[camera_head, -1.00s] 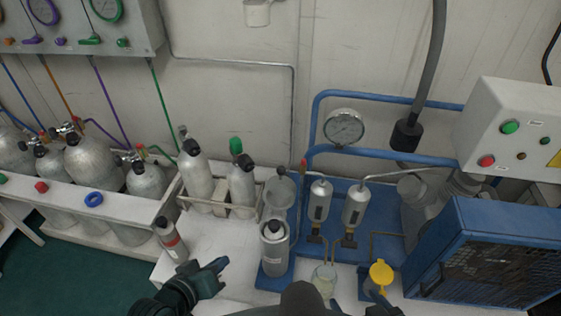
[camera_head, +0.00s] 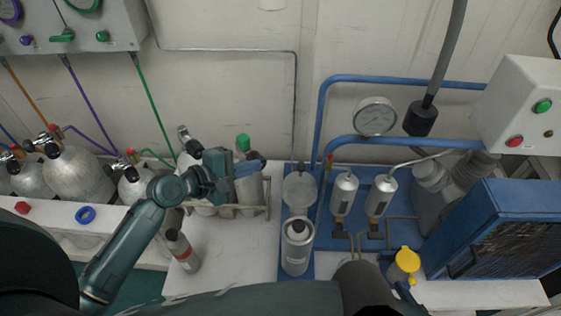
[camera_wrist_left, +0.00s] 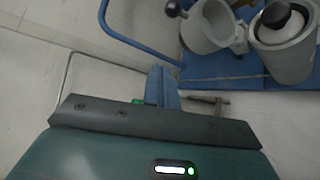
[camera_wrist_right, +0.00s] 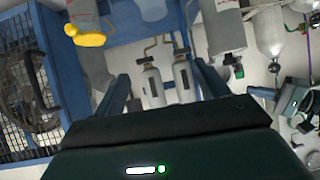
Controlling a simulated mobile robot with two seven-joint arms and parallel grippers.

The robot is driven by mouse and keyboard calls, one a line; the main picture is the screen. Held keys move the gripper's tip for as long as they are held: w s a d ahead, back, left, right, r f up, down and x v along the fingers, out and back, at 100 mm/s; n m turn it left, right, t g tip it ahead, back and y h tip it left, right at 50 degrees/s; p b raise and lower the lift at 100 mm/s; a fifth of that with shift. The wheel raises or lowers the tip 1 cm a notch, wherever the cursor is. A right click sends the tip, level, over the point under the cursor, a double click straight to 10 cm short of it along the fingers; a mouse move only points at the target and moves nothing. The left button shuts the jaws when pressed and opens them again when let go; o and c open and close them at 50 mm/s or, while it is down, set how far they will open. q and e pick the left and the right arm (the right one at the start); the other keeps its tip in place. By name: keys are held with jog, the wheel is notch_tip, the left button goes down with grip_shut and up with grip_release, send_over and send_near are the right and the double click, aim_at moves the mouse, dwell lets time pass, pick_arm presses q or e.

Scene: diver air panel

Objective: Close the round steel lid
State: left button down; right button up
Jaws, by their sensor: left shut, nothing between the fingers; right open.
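The round steel lid (camera_head: 299,190) stands open, tilted back behind its steel canister (camera_head: 297,247) on the blue base. A dark bottle top shows inside the canister's mouth. In the left wrist view the lid (camera_wrist_left: 208,30) with its dark ball knob is at the upper right, beside the canister (camera_wrist_left: 285,55). My left gripper (camera_head: 256,167) is shut and empty, left of the lid and apart from it, over the small cylinders. Its fingers also show in the left wrist view (camera_wrist_left: 162,85). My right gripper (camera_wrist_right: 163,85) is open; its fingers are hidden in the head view.
Small cylinders (camera_head: 247,188) stand in a rack left of the lid. Two filter bottles (camera_head: 344,193) and a pressure gauge (camera_head: 376,117) are to its right. A red-banded bottle (camera_head: 181,250) stands on the white bench. A yellow-capped container (camera_head: 404,265) is at front right.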

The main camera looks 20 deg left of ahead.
aim_at(288, 177)
pick_arm(q)
jog(key=w+d, duration=0.1)
jog(key=d, duration=0.1)
jog(key=w+d+f+p, duration=0.1)
jog(key=w+d, duration=0.1)
jog(key=d, duration=0.1)
jog(key=w+d, duration=0.2)
jog(key=shift+d+f+p, duration=0.25)
jog(key=shift+f+p, duration=0.05)
jog(key=shift+p, duration=0.1)
jog(key=shift+s+d, duration=0.15)
jog(key=shift+s, duration=0.1)
pick_arm(e)
jog(key=shift+s+d+f+g, duration=0.1)
jog(key=shift+s+d+g, duration=0.2)
jog(key=shift+d, duration=0.2)
pick_arm(q)
jog(key=shift+d, duration=0.1)
pick_arm(e)
jog(key=shift+w, duration=0.1)
pick_arm(q)
jog(key=shift+s, duration=0.1)
pick_arm(e)
jog(key=shift+a, duration=0.1)
